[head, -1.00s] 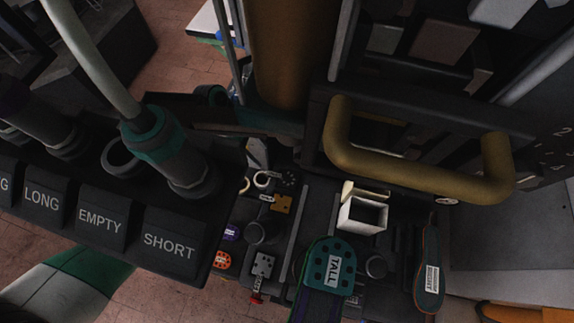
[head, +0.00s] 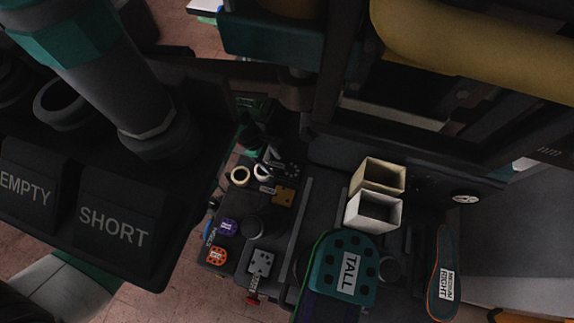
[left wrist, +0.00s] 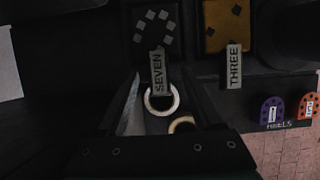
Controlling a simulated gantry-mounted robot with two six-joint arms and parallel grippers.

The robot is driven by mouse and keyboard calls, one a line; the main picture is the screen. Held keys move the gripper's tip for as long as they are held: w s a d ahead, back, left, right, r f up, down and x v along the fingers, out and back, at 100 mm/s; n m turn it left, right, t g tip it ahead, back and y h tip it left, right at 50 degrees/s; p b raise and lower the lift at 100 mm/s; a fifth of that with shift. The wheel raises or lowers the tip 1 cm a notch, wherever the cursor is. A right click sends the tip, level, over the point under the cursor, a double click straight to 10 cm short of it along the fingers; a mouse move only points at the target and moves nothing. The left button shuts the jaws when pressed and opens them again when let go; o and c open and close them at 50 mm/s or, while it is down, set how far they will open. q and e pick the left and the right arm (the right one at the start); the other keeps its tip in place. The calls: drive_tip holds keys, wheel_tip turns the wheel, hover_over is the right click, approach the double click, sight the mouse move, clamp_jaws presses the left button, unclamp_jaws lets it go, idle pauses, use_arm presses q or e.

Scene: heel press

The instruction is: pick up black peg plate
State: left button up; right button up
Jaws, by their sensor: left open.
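The black peg plate (head: 288,170) lies on the dark bench in the head view, just behind the orange peg plate (head: 284,195). In the left wrist view the black plate (left wrist: 155,22) shows a pattern of grey squares and a tag reading SEVEN. The orange plate (left wrist: 214,25) beside it has a tag reading THREE. My left gripper (left wrist: 160,85) is open, and its fingers show on either side of the SEVEN tag. I cannot tell whether they touch it. In the head view my left gripper (head: 262,148) is dark and partly hidden near the plate. My right gripper is not in view.
A white ring (head: 262,170) and a cream ring (head: 240,176) lie close by. Purple (head: 228,226) and orange (head: 217,256) heels sit at the bench's left.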

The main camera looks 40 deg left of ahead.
use_arm(q)
clamp_jaws()
idle(0.3)
idle(0.4)
